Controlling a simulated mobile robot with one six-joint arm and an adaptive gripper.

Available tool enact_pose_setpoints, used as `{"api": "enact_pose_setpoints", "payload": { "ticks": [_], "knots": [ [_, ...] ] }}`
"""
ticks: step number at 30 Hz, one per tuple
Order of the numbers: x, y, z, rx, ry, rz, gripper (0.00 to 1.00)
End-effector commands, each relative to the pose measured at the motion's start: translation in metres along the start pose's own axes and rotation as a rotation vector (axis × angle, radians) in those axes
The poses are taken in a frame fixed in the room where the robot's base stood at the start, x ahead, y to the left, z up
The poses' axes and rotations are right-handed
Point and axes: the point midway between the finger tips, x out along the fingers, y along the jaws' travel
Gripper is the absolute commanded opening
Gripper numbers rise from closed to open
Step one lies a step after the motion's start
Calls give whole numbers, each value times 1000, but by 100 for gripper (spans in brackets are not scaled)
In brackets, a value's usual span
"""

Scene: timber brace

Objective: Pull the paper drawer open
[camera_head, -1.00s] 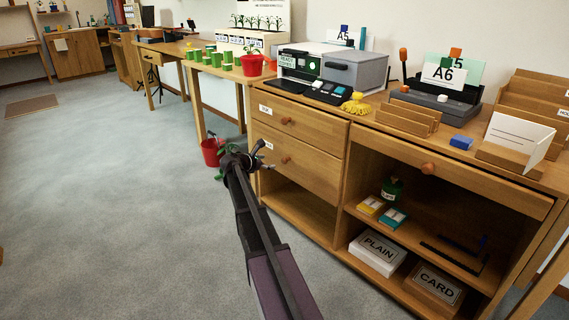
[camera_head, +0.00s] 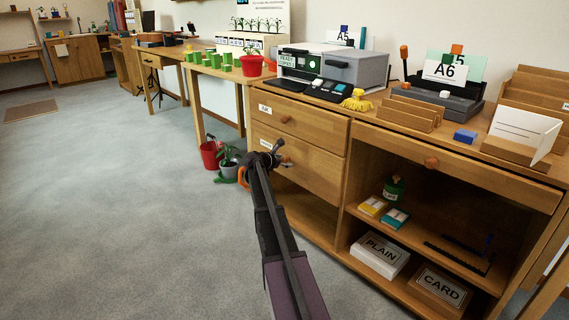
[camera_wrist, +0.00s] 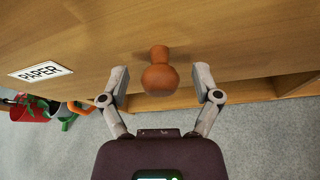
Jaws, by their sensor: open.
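The paper drawer (camera_head: 300,172) is the lower wooden drawer of the cabinet. Its front looks flush with the cabinet. A white label reading PAPER (camera_wrist: 41,72) is on the drawer front in the wrist view. The round orange-brown knob (camera_wrist: 159,77) sticks out of the drawer front. My gripper (camera_wrist: 161,84) is open, with one finger on each side of the knob and a visible gap on both sides. In the head view my gripper (camera_head: 275,158) is at the drawer front and partly hides the knob.
Another drawer (camera_head: 295,124) sits above, and an open shelf below. A printer (camera_head: 335,66) stands on top. The floor (camera_head: 120,220) in front is clear.

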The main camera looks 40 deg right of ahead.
Motion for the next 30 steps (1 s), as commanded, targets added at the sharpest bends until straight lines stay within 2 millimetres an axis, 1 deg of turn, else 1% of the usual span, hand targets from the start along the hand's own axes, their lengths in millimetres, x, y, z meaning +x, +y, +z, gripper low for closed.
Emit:
{"api": "enact_pose_setpoints", "payload": {
  "ticks": [7, 8, 9, 11, 12, 14, 15, 16, 25, 30],
  "knots": [
    [0, 0, 0, 0, 0, 0, 81],
    [0, 0, 0, 0, 0, 0, 78],
    [0, 0, 0, 0, 0, 0, 66],
    [0, 0, 0, 0, 0, 0, 48],
    [0, 0, 0, 0, 0, 0, 37],
    [0, 0, 0, 0, 0, 0, 19],
    [0, 0, 0, 0, 0, 0, 7],
    [0, 0, 0, 0, 0, 0, 0],
    [0, -2, 1, 1, -1, -3, 0],
    [-2, -8, 1, 5, -4, -13, 0]
  ]
}}
